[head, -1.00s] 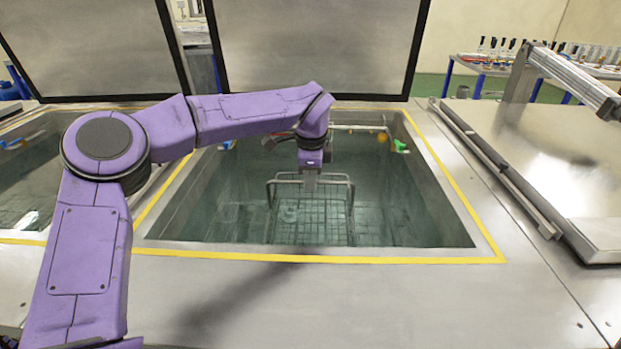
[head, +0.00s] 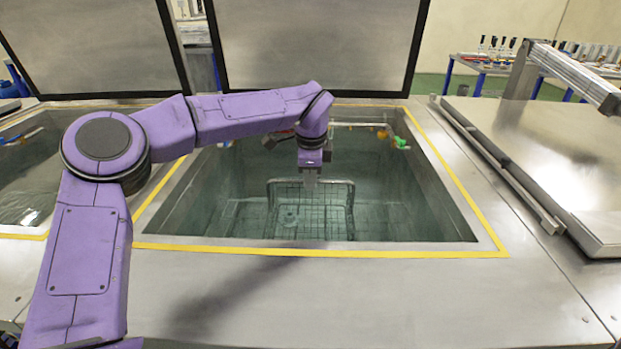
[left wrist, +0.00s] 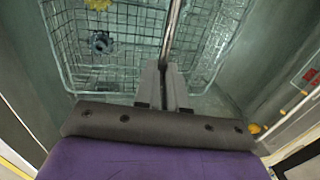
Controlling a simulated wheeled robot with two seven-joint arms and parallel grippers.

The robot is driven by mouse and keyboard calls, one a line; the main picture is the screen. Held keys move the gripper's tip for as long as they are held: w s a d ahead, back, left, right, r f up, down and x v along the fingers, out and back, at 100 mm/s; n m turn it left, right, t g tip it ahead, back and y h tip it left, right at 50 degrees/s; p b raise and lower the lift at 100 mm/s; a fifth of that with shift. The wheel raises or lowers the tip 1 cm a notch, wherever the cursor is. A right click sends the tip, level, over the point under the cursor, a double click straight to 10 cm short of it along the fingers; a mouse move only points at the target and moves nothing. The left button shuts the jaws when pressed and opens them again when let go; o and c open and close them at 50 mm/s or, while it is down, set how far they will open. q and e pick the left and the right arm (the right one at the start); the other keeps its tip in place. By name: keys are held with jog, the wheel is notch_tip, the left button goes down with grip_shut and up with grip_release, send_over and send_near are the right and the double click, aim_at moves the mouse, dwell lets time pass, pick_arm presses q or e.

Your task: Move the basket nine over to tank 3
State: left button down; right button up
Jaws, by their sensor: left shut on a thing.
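My left gripper (head: 311,180) is shut on the handle bar (left wrist: 173,35) of a wire basket (head: 300,210). The arm reaches over the middle tank (head: 480,238), and the basket hangs inside its walls. The wire basket also shows in the left wrist view (left wrist: 62,50), with the gripper fingers (left wrist: 164,85) closed at its bar. A small gear-like part (left wrist: 101,42) and a yellow part (left wrist: 98,4) are in the basket. Whether the basket touches the tank floor I cannot tell. No number is readable on the basket or tanks. My right gripper is out of view.
Raised lids (head: 318,45) stand behind the middle and left tanks. The left tank (head: 30,185) is open. A closed metal lid (head: 560,150) covers the right side, with a cylinder (head: 575,75) above it.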

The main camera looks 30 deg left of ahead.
pick_arm(q)
jog(key=shift+s+d+f+b, duration=0.15)
jog(key=shift+s+f+b, duration=0.2)
jog(key=shift+f, duration=0.3)
jog(key=c, duration=1.2)
grip_release()
jog(key=shift+w, duration=0.1)
jog(key=shift+o, duration=0.4)
jog(key=shift+w+f, duration=0.15)
jog(key=shift+w, duration=0.05)
notch_tip(320, 180, up, 23)
jog(key=s+p, duration=0.1)
jog(key=p, duration=0.7)
jog(key=shift+s+d+f+p, duration=0.2)
jog(key=shift+d+p, duration=0.1)
jog(key=shift+p, duration=0.1)
